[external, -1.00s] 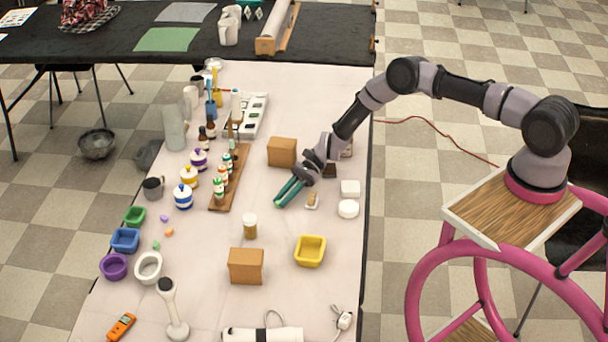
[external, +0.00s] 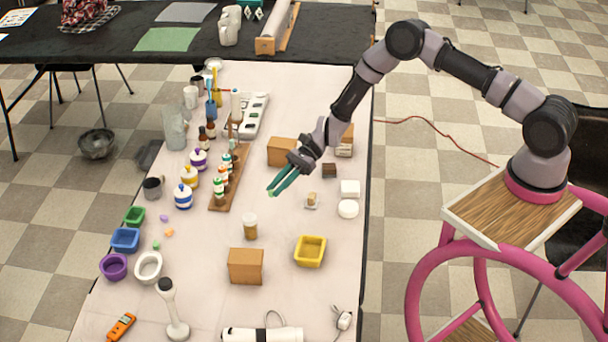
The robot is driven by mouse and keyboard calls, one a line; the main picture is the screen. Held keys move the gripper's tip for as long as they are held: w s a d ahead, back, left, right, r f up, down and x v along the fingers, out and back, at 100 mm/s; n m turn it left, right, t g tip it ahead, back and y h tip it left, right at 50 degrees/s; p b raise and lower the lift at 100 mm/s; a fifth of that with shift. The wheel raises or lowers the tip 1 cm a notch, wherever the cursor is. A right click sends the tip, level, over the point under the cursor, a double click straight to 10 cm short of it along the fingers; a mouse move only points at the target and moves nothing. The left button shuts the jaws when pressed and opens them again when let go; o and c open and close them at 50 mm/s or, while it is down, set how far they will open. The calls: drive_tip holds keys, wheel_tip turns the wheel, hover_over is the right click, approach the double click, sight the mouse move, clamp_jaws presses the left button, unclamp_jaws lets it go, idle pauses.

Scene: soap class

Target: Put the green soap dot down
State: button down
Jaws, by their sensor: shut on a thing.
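My gripper (external: 273,190) has long teal-green fingers and is held above the table, left of centre, pointing down and left. It is shut on the green soap dot (external: 270,193), a small brighter green spot at the fingertips, mostly hidden and hard to tell from the fingers. Below the fingertips is bare white table (external: 215,265). Another small green piece (external: 156,245) lies on the table at the left, near a purple piece (external: 164,218) and an orange piece (external: 169,232).
Left of my gripper stands a wooden rack (external: 226,190) with several bottles. A cardboard box (external: 281,151) is behind it, an amber jar (external: 250,228), another box (external: 246,266) and a yellow tray (external: 311,251) in front. Coloured moulds (external: 125,240) line the left edge.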

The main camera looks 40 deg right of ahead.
drive_tip(key=s+a+r+m+t, duration=0.1)
drive_tip(key=s+a, duration=0.7)
drive_tip(key=s, duration=0.4)
drive_tip(key=m+t, duration=0.2)
drive_tip(key=t, duration=0.1)
hover_over(313, 284)
wheel_tip(313, 284, down, 8)
drive_tip(key=shift+r, duration=0.1)
drive_tip(key=shift+f, duration=2.3)
drive_tip(key=shift+f, duration=0.15)
drive_tip(key=c, duration=0.8)
unclamp_jaws()
